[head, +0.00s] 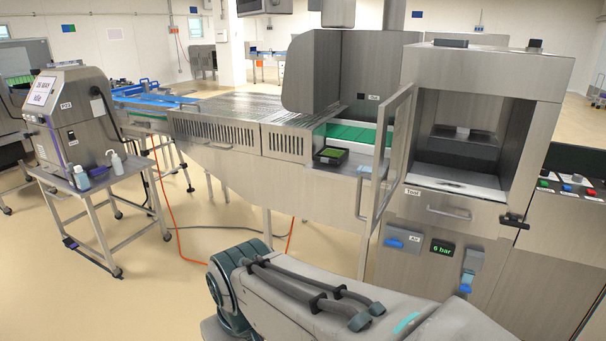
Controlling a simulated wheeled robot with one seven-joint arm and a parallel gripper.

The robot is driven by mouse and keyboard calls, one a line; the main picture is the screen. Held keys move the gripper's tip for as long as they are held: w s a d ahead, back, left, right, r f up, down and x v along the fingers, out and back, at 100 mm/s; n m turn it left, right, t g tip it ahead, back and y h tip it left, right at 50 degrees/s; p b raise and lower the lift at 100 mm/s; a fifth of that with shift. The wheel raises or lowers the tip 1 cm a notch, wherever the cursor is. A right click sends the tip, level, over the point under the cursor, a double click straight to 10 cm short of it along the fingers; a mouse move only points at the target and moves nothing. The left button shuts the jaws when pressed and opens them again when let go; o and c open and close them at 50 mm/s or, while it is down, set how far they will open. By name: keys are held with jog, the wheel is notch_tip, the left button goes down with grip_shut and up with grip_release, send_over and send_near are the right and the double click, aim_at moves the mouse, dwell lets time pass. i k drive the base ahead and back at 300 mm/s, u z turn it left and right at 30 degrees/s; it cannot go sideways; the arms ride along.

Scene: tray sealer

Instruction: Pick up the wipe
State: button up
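I cannot tell for sure which thing is the wipe. A small flat light-blue piece (365,169) lies on the steel ledge beside the open door, right of the black tray. Another blue piece (467,279) shows at the lower front of the sealer, below a pale holder (473,260); it is too small to make out. My arm crosses the bottom middle of the head view and runs out at the lower right. My gripper is not in view.
The sealer's framed door (384,160) stands open, jutting out left of the chamber (460,150). A black tray (330,156) with green content sits by the green belt (352,135). A steel trolley (85,190) carries a printer and bottles. An orange cable (172,225) crosses the floor.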

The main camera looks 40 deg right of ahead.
aim_at(361, 169)
jog(key=z, duration=0.1)
jog(key=i, duration=1.25)
jog(key=z, duration=0.6)
jog(key=i, duration=1.55)
jog(key=z, duration=1.8)
jog(key=i, duration=0.85)
jog(key=z, duration=0.8)
